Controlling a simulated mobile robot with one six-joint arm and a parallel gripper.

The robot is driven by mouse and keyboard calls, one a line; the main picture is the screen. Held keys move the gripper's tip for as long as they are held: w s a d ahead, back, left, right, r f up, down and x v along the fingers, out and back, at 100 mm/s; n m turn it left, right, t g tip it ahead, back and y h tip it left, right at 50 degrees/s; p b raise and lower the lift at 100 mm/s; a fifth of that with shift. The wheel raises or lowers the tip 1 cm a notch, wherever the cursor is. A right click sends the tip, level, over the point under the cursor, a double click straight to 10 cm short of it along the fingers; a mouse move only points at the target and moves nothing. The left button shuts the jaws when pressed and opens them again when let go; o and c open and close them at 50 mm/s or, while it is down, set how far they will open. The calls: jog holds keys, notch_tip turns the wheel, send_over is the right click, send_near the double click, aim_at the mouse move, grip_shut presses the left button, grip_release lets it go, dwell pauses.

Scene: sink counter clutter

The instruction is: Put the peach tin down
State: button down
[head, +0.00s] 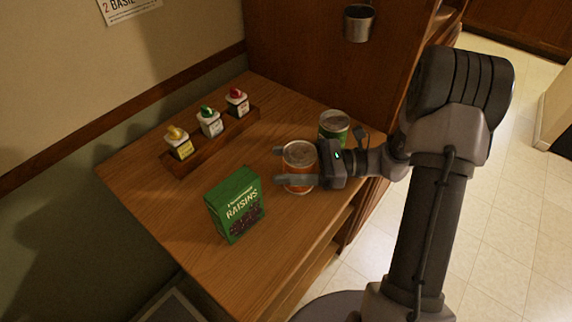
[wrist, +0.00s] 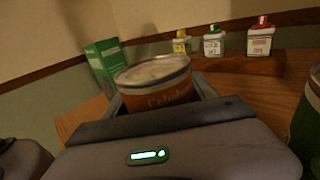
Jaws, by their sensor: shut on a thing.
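The peach tin, an orange-labelled can with a metal lid (head: 299,156), is between the fingers of my gripper (head: 281,166), over the right part of the wooden counter. My gripper is shut on it from the right side, and the tin is upright. In the wrist view the tin (wrist: 155,82) sits between the fingers, with its lower part hidden by my gripper. I cannot tell whether its base touches the counter (head: 185,205).
A green tin (head: 334,126) stands close behind the held tin. A green raisins box (head: 236,206) stands to the front left. A wooden rack (head: 213,145) with three small bottles is at the back left. The counter's front left is clear. A metal cup (head: 358,23) is on the cabinet side.

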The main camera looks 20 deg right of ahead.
jog(key=shift+c, duration=1.4)
grip_release()
jog(key=shift+d+r, duration=0.1)
jog(key=shift+d, duration=0.15)
jog(key=p+v, duration=0.4)
jog(key=v, duration=0.7)
jog(key=shift+s, duration=0.15)
jog(key=shift+s+d, duration=0.1)
jog(key=shift+d, duration=0.2)
